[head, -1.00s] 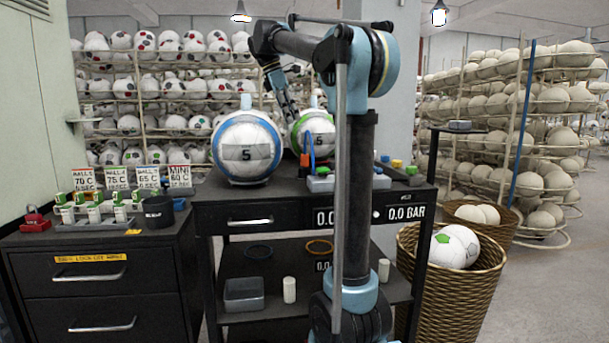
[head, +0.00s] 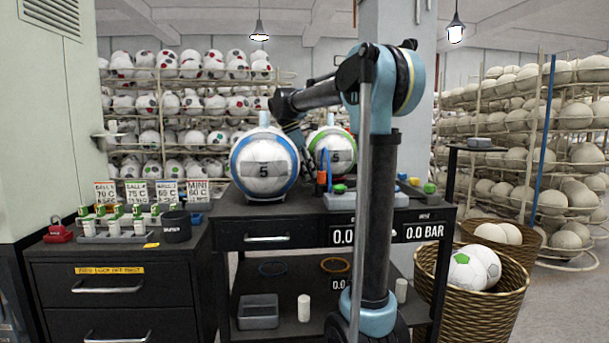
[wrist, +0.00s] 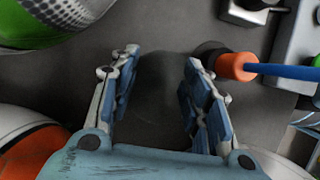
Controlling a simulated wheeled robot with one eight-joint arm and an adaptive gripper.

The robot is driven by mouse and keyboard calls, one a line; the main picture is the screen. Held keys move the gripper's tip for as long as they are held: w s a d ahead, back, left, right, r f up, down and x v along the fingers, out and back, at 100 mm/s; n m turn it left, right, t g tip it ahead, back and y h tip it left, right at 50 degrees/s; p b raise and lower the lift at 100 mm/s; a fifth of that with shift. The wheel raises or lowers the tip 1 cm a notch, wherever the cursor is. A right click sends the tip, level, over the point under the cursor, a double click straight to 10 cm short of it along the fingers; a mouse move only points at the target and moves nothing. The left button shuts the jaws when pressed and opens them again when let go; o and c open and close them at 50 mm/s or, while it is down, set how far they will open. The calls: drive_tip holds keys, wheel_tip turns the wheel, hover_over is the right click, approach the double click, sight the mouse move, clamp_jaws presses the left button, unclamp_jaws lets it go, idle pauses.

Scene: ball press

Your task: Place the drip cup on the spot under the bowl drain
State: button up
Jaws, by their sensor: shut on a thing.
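My gripper (wrist: 161,56) points down over the dark bench top, its fingers apart around a dark rounded thing (wrist: 165,78). That thing barely stands out from the bench, so I cannot tell if it is the drip cup. On the lower shelf, below these balls, lie a blue ring (head: 272,269) and an orange ring (head: 335,265), flat and empty. White cylinders (head: 304,308) and (head: 401,290) stand near them.
A grey tub (head: 258,312) stands on the lower shelf. A black cup (head: 177,226) stands on the left cabinet. In the wrist view an orange fitting with a blue hose (wrist: 236,66) is close to the right finger. Balls flank the gripper on the left.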

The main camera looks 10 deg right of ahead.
drive_tip(key=w, duration=0.3)
drive_tip(key=shift+w, duration=0.15)
drive_tip(key=shift+w+f, duration=0.15)
drive_tip(key=shift+w, duration=0.2)
drive_tip(key=shift+s+f, duration=0.1)
drive_tip(key=shift+f, duration=0.35)
drive_tip(key=shift+f, duration=0.1)
drive_tip(key=o, duration=1.1)
drive_tip(key=shift+c, duration=0.2)
